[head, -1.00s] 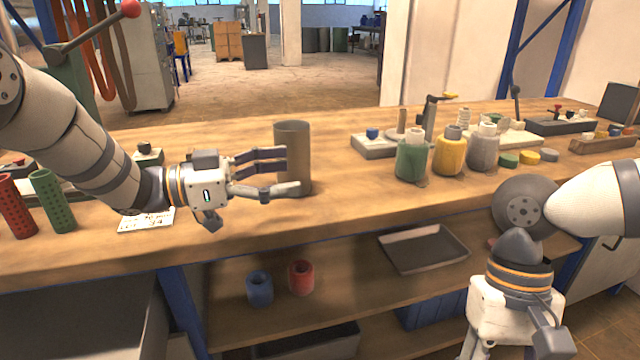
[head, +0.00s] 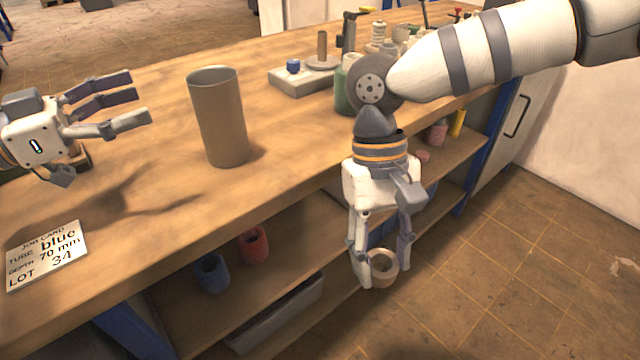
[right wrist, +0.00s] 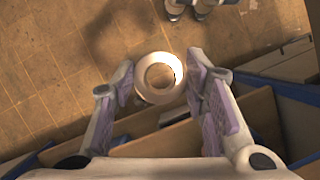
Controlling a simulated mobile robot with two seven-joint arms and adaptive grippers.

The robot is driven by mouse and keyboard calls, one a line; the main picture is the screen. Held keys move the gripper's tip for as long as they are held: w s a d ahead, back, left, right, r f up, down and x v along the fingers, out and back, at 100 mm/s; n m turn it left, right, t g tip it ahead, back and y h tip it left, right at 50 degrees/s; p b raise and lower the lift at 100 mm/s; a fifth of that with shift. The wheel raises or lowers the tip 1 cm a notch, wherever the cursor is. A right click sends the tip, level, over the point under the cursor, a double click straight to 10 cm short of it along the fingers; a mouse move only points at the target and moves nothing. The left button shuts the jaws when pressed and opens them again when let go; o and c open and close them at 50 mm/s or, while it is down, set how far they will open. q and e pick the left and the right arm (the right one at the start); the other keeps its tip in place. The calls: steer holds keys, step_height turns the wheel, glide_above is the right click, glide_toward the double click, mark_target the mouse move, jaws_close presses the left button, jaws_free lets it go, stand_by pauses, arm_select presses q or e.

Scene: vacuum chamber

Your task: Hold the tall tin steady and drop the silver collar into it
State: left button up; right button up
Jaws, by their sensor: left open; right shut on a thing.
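The tall tin (head: 220,120) is a grey-brown open cylinder standing upright on the bench. My left gripper (head: 141,101) is open and empty to the left of the tin, with a clear gap between its fingertips and the tin. My right gripper (head: 383,264) points down in front of the bench edge, shut on the silver collar (head: 384,279), a pale ring with a wide hole. The right wrist view shows the collar (right wrist: 141,82) between the fingertips, its hole facing the camera. The collar is lower than the tin and to its right, apart from it.
A job card (head: 47,254) lies at the bench's front left. A grey block with a blue knob (head: 292,66) and a green bottle (head: 342,92) stand behind and right of the tin. A blue cup (head: 211,272) and a red cup (head: 253,244) sit on the shelf below.

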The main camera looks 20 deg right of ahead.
steer(key=w+a+r+m+y, duration=0.35)
steer(key=w+r+m, duration=0.35)
steer(key=w, duration=0.4)
arm_select(q)
glide_toward(234, 71)
steer(key=x, duration=0.6)
steer(key=shift+w+a+f, duration=0.1)
steer(key=shift+w+f, duration=0.1)
steer(key=shift+w, duration=0.2)
steer(key=shift+w+d, duration=0.1)
steer(key=shift+d, duration=0.25)
arm_select(e)
steer(key=w+a+r+m+t+y, duration=0.1)
steer(key=w+a+r+m+t, duration=0.2)
steer(key=r+m, duration=0.3)
steer(key=w+a+r+m+t, duration=0.4)
steer(key=w+a+r+m, duration=0.1)
steer(key=r, duration=0.8)
steer(key=w+a+r+m+t+y, duration=0.1)
steer(key=w+a+r+m+t, duration=0.2)
steer(key=w+a+r+m, duration=0.2)
step_height(234, 71, up, 6)
steer(key=w+m, duration=0.1)
steer(key=m, duration=0.2)
steer(key=shift+f+m+y, duration=0.2)
steer(key=shift+m+y, duration=0.1)
steer(key=shift+y, duration=0.05)
